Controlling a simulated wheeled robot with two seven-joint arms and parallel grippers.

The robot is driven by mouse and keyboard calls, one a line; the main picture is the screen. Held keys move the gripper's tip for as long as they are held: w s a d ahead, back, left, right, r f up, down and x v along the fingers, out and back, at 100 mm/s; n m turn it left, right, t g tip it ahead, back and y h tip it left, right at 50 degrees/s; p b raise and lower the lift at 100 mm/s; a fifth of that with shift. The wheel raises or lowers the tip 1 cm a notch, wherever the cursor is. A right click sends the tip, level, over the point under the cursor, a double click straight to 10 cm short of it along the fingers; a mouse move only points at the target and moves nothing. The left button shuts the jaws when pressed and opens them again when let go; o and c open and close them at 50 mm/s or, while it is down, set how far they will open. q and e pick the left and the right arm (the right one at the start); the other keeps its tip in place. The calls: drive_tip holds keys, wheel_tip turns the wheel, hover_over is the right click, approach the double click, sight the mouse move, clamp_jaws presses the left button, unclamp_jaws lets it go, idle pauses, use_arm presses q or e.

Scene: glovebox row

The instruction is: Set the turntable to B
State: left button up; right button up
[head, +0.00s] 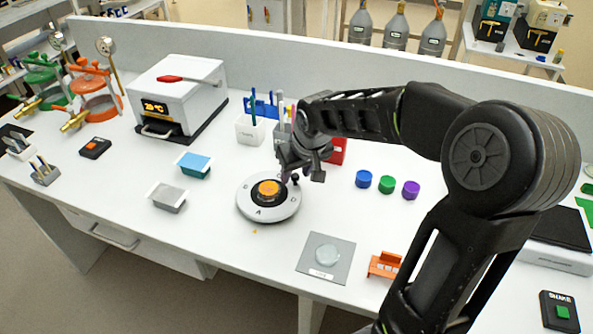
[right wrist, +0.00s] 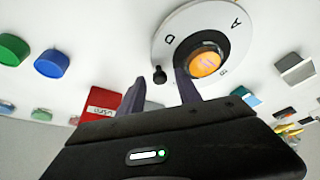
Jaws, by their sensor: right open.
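The turntable (head: 247,207) is a round, light grey disc with an orange centre in a dark ring, lying on the bench. Its rim letter A faces the near side in the head view. The turntable (right wrist: 232,38) also shows in the right wrist view, with letters A and D readable. A small black knob (right wrist: 159,75) stands up at its edge. My right gripper (right wrist: 157,92) is open, its two fingers pointing toward the turntable, with the knob showing between the fingertips. Contact cannot be told. In the head view my right gripper (head: 302,170) partly hides the disc's far right edge.
Blue, green and purple caps (head: 387,184) stand right of the turntable. A red box (head: 338,152) and white pen holder (head: 250,132) stand behind. A grey tray (head: 168,197) lies left, and a grey pad with a clear dish (head: 325,259) lies in front right.

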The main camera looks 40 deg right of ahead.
drive_tip(key=shift+c, duration=0.2)
clamp_jaws()
idle(1.1)
